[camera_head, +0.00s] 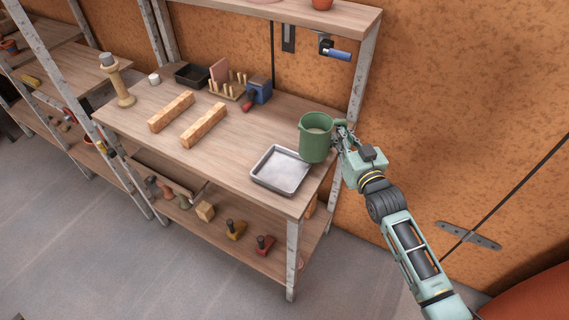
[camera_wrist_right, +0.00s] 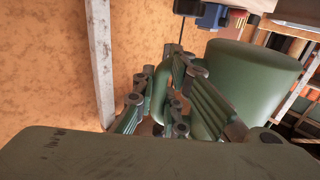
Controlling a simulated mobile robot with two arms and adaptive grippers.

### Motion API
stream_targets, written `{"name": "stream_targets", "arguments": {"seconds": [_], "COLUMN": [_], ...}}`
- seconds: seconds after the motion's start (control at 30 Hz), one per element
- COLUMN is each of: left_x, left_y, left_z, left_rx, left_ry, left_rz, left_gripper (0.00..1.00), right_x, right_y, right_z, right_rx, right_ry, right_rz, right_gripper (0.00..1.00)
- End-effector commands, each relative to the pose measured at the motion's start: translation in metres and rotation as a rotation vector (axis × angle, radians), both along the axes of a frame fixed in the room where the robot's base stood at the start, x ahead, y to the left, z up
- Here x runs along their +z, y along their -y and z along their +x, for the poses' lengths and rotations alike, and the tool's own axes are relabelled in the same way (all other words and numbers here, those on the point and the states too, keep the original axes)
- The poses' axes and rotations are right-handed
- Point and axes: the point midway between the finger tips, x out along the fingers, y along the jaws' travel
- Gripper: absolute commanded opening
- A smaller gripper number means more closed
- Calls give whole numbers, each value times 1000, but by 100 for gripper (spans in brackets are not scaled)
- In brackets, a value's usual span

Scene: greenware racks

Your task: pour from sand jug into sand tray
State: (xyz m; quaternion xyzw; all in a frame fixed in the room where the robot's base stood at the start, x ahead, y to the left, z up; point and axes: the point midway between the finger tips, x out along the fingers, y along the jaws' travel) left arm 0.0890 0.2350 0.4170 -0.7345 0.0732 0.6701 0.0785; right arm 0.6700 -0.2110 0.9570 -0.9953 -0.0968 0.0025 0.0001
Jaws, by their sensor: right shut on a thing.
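The sand jug (camera_head: 314,143) is a green jug with light contents showing inside its mouth. It is near the right end of the workbench, just behind the sand tray, and looks upright. The sand tray (camera_head: 281,169) is a shallow grey metal tray lying on the bench top near the front right corner. My right gripper (camera_head: 343,139) is at the jug's right side, shut on its handle. In the right wrist view the fingers (camera_wrist_right: 172,105) close around the handle beside the jug's body (camera_wrist_right: 254,75). I cannot tell whether the jug touches the bench. My left gripper is not in view.
Two tan blocks (camera_head: 171,111) lie on the bench (camera_head: 235,137), left of the tray. A pegged board (camera_head: 227,92), a blue tool (camera_head: 259,88) and a dark tray (camera_head: 192,75) stand behind. A metal post (camera_head: 363,75) rises behind the jug. The bench between blocks and tray is clear.

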Motion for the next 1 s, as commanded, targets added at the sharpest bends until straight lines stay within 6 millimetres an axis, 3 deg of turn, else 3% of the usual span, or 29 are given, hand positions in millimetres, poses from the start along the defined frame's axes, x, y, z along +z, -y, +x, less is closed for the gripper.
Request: {"name": "stream_targets", "arguments": {"seconds": [0.1, 0.3, 0.67, 1.0], "left_x": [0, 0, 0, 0], "left_y": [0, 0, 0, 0], "left_z": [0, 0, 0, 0], "left_rx": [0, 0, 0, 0], "left_ry": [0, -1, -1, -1], "left_rz": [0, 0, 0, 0], "left_gripper": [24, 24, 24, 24], "right_x": [2, 3, 5, 19], "right_y": [21, 36, 37, 31], "right_z": [0, 0, 0, -1], "right_rx": [-5, -10, -11, -10], "right_ry": [4, 8, 10, 32], "right_rz": [0, 2, -3, -118], "right_gripper": [0, 0, 0, 0]}}
